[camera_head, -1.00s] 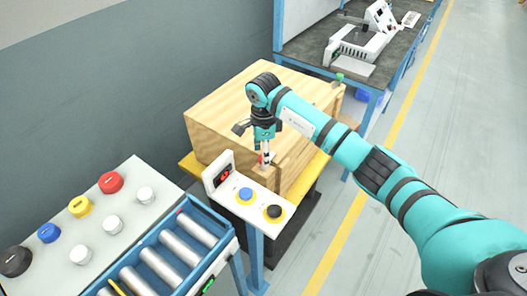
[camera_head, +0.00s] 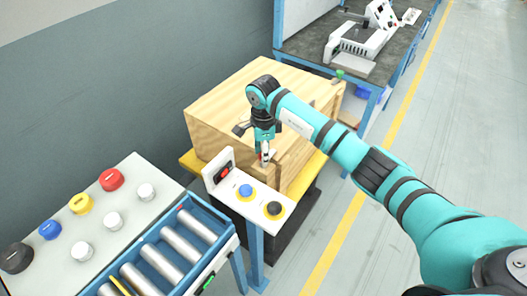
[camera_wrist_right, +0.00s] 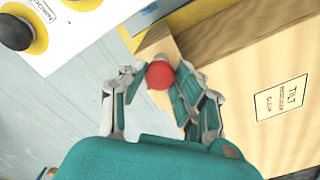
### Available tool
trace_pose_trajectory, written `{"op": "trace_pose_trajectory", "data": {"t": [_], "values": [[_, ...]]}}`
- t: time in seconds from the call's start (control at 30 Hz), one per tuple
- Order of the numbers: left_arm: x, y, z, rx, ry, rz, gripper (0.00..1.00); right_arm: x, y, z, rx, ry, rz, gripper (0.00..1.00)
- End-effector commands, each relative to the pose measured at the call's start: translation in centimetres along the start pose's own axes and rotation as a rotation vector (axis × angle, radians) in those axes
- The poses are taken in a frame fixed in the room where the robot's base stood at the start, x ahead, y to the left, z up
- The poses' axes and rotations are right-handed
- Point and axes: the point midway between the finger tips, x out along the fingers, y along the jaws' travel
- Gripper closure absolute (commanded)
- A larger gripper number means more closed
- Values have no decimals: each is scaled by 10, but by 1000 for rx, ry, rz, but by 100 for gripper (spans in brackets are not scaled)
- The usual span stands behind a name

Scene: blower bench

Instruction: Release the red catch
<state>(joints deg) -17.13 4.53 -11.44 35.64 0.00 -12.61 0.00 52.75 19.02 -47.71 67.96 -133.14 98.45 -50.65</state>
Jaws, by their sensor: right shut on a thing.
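The red catch shows as a round red knob (camera_wrist_right: 159,75) between my right gripper's fingers in the right wrist view. It sits by a wooden block at the edge of a large wooden box (camera_head: 240,95). In the head view, my right gripper (camera_head: 264,158) points down at the box's near side, and only a sliver of red shows at its fingertips. The right gripper is shut on the red knob. How the knob is fixed to the box is hidden. My left gripper is not in view.
A white panel with a blue button (camera_head: 245,191) and a black button (camera_head: 273,210) stands close in front of the gripper. A roller conveyor (camera_head: 165,258) and a button console (camera_head: 90,215) are at the lower left. Clear floor lies right.

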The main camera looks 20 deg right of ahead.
Motion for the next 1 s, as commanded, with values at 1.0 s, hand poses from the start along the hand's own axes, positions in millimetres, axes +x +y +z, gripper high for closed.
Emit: {"op": "trace_pose_trajectory", "data": {"t": [1.0], "values": [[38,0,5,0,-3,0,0,0,-1,-1,732,0,-5,100]]}}
